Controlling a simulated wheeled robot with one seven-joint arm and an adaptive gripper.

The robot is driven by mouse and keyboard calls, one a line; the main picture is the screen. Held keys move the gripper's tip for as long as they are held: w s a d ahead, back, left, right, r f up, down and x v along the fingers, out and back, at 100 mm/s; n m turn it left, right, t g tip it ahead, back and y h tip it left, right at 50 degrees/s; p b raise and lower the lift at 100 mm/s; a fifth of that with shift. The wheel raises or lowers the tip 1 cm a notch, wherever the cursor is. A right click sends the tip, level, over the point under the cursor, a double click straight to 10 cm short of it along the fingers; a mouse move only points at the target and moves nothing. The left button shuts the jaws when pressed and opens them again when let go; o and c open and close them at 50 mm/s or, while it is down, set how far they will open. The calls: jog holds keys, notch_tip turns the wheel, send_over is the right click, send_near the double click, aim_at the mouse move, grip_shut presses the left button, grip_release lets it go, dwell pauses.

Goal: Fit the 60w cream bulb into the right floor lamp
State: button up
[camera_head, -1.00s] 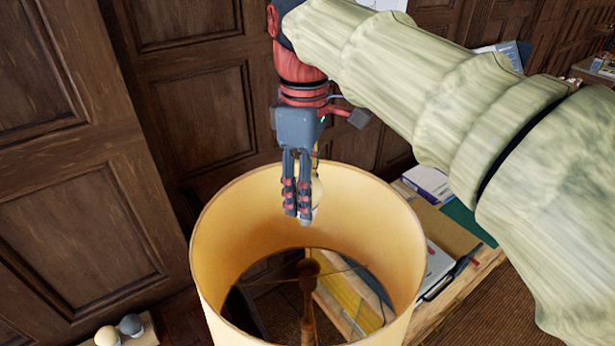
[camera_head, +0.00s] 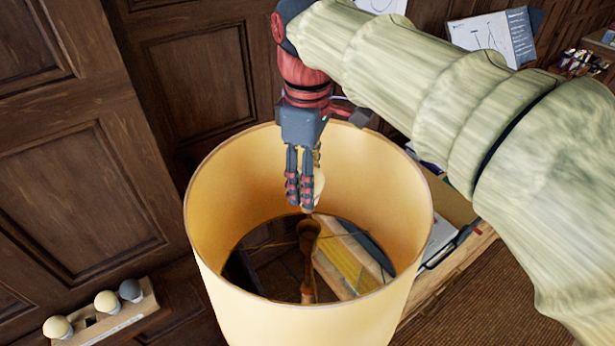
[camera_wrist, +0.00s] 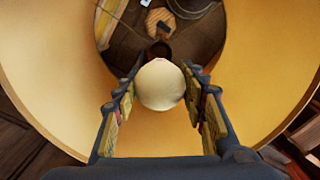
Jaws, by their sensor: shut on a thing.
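My gripper (camera_head: 306,205) is shut on a cream bulb (camera_wrist: 160,84) and points down inside the yellow lampshade (camera_head: 225,262) of a floor lamp. In the head view the fingers hide most of the bulb (camera_head: 318,186). The lamp's brown stem and socket (camera_head: 308,235) stand in the middle of the shade. The bulb's lower end is close to the socket top; I cannot tell whether they touch. In the wrist view the bulb sits between both fingers, with the dark socket (camera_wrist: 158,50) just beyond it. No wattage mark is readable.
A wooden holder (camera_head: 130,318) at the lower left carries two cream bulbs (camera_head: 107,301) and one grey bulb (camera_head: 130,290). The shade's rim surrounds my gripper. A wooden desk (camera_head: 450,262) with papers stands behind at the right. Panelled walls close the back.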

aim_at(308, 212)
jog(key=shift+f+b, duration=2.25)
jog(key=shift+f, duration=1.6)
jog(key=shift+f+b, duration=0.35)
jog(key=shift+f, duration=0.25)
jog(key=o, duration=1)
